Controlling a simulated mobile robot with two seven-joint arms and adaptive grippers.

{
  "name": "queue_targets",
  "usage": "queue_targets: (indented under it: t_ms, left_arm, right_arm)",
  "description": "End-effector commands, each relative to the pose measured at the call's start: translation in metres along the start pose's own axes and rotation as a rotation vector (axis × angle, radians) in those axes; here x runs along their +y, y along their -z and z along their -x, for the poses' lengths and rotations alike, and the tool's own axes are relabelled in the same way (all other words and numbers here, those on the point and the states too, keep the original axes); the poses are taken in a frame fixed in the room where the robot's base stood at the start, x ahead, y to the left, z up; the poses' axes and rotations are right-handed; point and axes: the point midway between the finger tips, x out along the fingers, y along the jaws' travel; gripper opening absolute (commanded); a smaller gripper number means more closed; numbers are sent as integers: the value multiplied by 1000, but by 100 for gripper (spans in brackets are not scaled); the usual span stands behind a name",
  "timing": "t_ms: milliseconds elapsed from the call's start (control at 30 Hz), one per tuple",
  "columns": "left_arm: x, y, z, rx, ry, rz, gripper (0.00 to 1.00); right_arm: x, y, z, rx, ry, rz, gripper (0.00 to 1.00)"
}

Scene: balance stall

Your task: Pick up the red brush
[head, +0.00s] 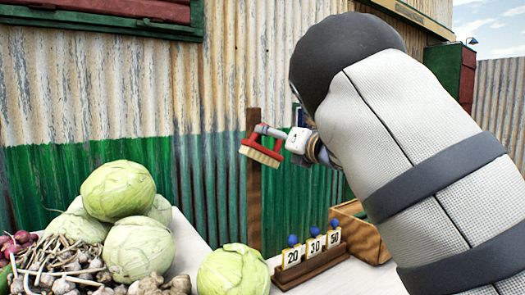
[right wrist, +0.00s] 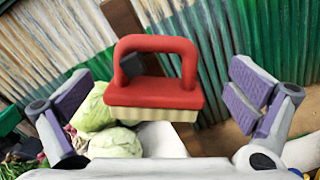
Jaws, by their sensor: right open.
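The red brush (head: 262,154) has a looped handle and pale bristles that face down. It is in front of a wooden post (head: 254,205) in the head view. In the right wrist view the brush (right wrist: 155,95) is upright in the middle, and a dark peg (right wrist: 132,66) shows inside its handle loop; the brush seems to hang there. My right gripper (head: 270,133) is beside the brush in the head view. In the right wrist view its fingers (right wrist: 160,96) are spread wide on either side of the brush, with gaps on both sides. My left gripper is not in view.
Several cabbages (head: 118,190) and garlic bulbs (head: 62,265) cover the table at left. A rack (head: 312,266) with number cards 20, 30 and 50 stands below the brush, by a wooden crate (head: 362,232). A corrugated wall (head: 110,90) is behind the post.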

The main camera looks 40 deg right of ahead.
Motion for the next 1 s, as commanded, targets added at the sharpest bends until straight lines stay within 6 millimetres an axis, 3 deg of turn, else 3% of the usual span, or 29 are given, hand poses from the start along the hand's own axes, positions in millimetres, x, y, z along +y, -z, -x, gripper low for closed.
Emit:
queue_targets:
  t_ms: [200,467,700,800,1000]
  left_arm:
    - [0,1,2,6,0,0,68]
    - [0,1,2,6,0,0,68]
    - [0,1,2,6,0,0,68]
    - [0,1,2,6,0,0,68]
    - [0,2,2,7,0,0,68]
  right_arm:
    - [4,0,-40,-2,-2,-1,100]
    - [4,0,-46,-2,0,-2,100]
    - [4,0,-46,-2,0,-2,48]
    - [4,0,-46,-2,-1,-2,41]
    - [4,-1,-46,-2,-1,-2,41]
